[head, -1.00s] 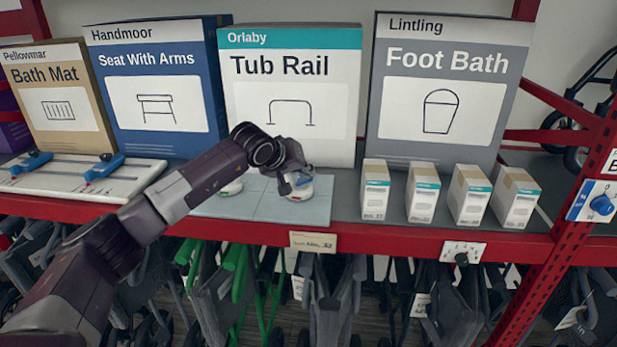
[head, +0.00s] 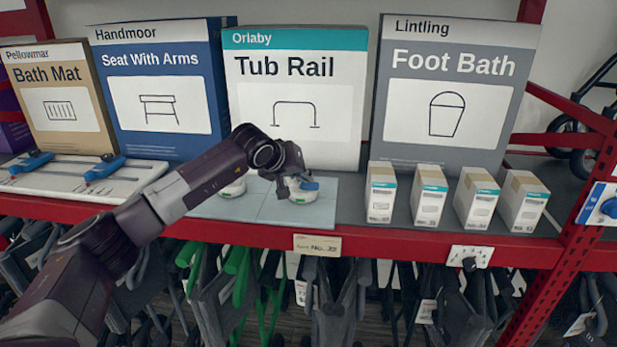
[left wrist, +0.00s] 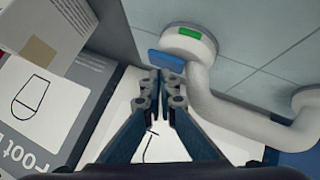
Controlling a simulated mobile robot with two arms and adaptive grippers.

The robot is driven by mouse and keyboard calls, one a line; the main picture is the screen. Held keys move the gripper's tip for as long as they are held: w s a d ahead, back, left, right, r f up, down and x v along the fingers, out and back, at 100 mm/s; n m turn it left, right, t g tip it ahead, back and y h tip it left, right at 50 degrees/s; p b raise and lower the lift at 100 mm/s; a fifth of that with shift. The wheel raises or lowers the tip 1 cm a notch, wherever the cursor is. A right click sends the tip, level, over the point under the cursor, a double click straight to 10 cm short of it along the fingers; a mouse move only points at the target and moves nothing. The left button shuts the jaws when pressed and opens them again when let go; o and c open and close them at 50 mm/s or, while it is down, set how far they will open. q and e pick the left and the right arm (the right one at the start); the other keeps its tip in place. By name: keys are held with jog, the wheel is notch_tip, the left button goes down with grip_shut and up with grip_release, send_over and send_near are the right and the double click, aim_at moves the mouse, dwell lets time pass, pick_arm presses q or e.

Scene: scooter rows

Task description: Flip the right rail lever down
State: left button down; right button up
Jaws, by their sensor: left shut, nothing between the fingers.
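A white tub rail stands on a pale blue tiled panel (head: 255,207) on the shelf. Its right base (head: 318,192) has a blue lever (head: 309,184). In the left wrist view, the round white base (left wrist: 188,42) shows with a green patch (left wrist: 189,32) and the blue lever (left wrist: 166,61) sticking out from its side. The white tube of the rail (left wrist: 235,118) curves away from it. My left gripper (head: 283,192) is at the right base, partly covering it. In the wrist view its fingers (left wrist: 163,84) are shut and empty, tips close to the lever; contact is unclear.
The Tub Rail box (head: 297,155) stands behind the rail. Several small cartons (head: 379,205) stand to the right, before the Foot Bath box (head: 445,150). A white board with blue levers (head: 80,178) lies left. The red shelf edge (head: 400,245) runs along the front.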

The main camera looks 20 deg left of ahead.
pick_arm(q)
notch_tip(320, 180, up, 5)
jog(key=p, duration=0.2)
jog(key=shift+p, duration=0.35)
jog(key=shift+s+d+b, duration=0.2)
jog(key=shift+s+b, duration=0.35)
jog(key=shift+b, duration=0.4)
jog(key=s+d+r+b, duration=0.1)
jog(key=s+r+b, duration=0.1)
jog(key=s+r, duration=0.3)
jog(key=shift+s+d+r, duration=0.3)
jog(key=shift+s+r, duration=0.05)
jog(key=shift+r, duration=0.2)
